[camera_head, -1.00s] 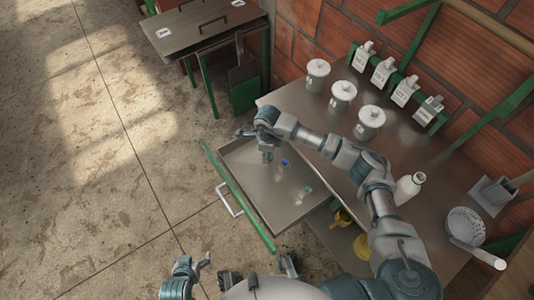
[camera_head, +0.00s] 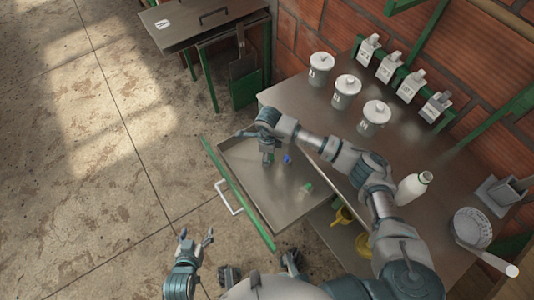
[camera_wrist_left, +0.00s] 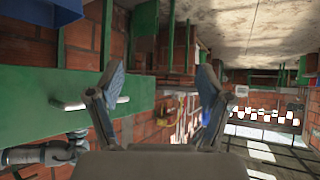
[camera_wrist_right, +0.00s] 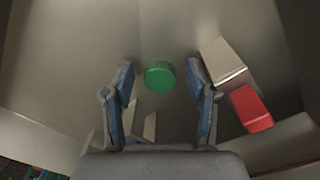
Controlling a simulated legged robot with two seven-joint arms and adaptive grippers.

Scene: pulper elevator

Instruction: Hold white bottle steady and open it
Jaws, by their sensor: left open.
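The white bottle (camera_head: 410,188) stands upright on the metal table, right of my right arm; its top is too small to judge. My right gripper (camera_head: 268,158) points down into the open drawer (camera_head: 262,200). In the right wrist view its fingers are apart, with a round green cap (camera_wrist_right: 159,75) in the gap beyond them, not gripped. My left gripper (camera_head: 196,244) is open and empty, low at the left, away from the bottle and outside the drawer; its spread fingers also show in the left wrist view (camera_wrist_left: 165,85).
A blue piece (camera_head: 287,159) and another green piece (camera_head: 307,187) lie in the drawer. A red block (camera_wrist_right: 251,108) shows in the right wrist view. Floor at left is clear.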

